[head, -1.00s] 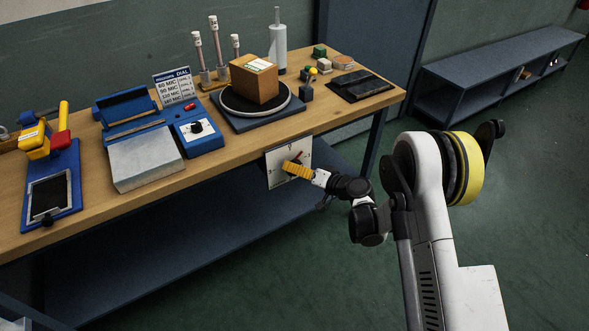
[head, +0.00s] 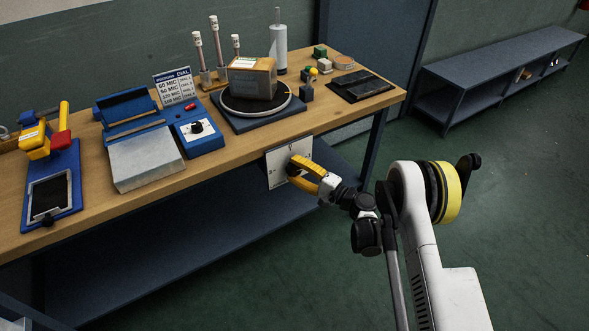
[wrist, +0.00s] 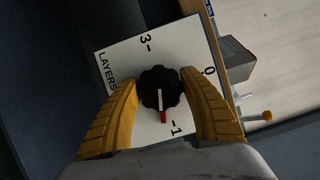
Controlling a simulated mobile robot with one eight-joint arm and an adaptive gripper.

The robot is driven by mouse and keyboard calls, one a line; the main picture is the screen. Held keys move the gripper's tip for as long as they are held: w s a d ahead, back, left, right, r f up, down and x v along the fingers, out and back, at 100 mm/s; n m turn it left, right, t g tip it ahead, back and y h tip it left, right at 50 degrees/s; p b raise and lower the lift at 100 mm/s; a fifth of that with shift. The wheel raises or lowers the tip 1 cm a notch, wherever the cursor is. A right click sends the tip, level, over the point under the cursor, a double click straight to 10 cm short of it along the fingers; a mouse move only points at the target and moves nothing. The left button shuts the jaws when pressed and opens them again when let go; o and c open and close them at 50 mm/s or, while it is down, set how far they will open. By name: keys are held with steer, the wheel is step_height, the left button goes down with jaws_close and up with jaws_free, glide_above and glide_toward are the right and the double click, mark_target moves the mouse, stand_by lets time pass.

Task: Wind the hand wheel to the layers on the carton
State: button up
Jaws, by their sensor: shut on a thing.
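The hand wheel (wrist: 161,88) is a black lobed knob on a white plate (wrist: 120,60) marked LAYERS, with 3, 0 and 1 showing. Its white and red pointer points down in the wrist view, close beside the 1. My gripper (wrist: 162,82) is shut on the hand wheel, one yellow finger on each side. In the head view my gripper (head: 297,167) hides the wheel in front of the plate (head: 275,172). The carton (head: 252,79) stands on a round turntable (head: 230,108), with greyish see-through film around it. Its top label (head: 246,63) is too small to read.
The plate hangs at the bench's front edge. On the bench top (head: 230,150) stand a blue dial unit (head: 200,140), a dial sign (head: 173,86), a sealer (head: 145,160) and a black pad (head: 361,85). The floor (head: 520,220) to the right is clear.

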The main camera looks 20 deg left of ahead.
steer(key=shift+m+t+y, duration=0.3)
steer(key=shift+m+y, duration=0.2)
steer(key=shift+m, duration=0.7)
steer(key=o, duration=1.2)
steer(key=shift+a, duration=0.1)
